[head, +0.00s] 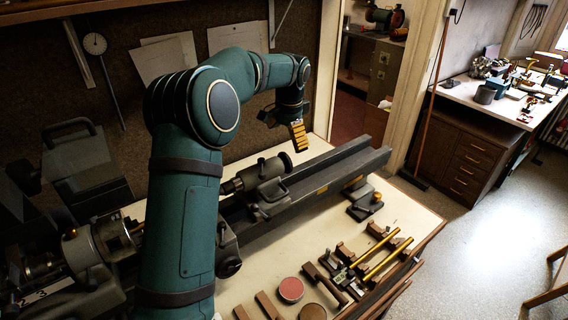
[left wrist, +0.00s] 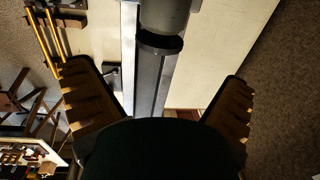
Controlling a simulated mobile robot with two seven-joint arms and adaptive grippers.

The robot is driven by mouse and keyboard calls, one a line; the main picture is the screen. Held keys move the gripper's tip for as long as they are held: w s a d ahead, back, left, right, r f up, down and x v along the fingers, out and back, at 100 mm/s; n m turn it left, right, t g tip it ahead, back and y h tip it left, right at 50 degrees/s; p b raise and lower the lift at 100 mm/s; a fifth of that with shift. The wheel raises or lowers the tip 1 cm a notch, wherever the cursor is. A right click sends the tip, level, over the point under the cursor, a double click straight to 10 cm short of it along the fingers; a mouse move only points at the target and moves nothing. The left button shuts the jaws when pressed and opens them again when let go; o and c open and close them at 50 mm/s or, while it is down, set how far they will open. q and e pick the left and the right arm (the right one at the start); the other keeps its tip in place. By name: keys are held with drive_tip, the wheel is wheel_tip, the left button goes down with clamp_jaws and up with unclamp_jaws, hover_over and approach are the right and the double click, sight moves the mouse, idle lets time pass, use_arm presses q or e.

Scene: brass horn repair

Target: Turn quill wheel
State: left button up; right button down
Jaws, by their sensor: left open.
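The grey tailstock (head: 262,184) sits on the dark lathe bed (head: 335,172). The round end at its right, which looks like the quill wheel (head: 286,161), is small and dim in the head view. In the left wrist view a dark round rim, apparently the quill wheel (left wrist: 160,45), shows at the end of a grey cylinder, above the bed. My left gripper (head: 285,130) is open and empty, above and a little right of the wheel. Its two ridged fingers stand wide apart in the left wrist view (left wrist: 160,100), with the wheel beyond them, apparently untouched. My right gripper is not seen.
Two brass rods (head: 384,258), a red round tin (head: 291,289) and several small tools lie on the bench front. The headstock (head: 112,237) stands at the left. A dark wall panel with papers is behind. The bench strip before the bed is partly clear.

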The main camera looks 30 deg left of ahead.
sight(285, 153)
use_arm(q)
drive_tip(key=f, duration=0.9)
drive_tip(key=shift+w+a, duration=0.15)
drive_tip(key=shift+a, duration=0.25)
drive_tip(key=shift+r, duration=0.1)
drive_tip(key=shift+c, duration=0.3)
drive_tip(key=c, duration=1.1)
drive_tip(key=shift+r+p, duration=0.15)
drive_tip(key=shift+p, duration=0.35)
drive_tip(key=shift+h+p, duration=0.45)
drive_tip(key=shift+h, duration=0.05)
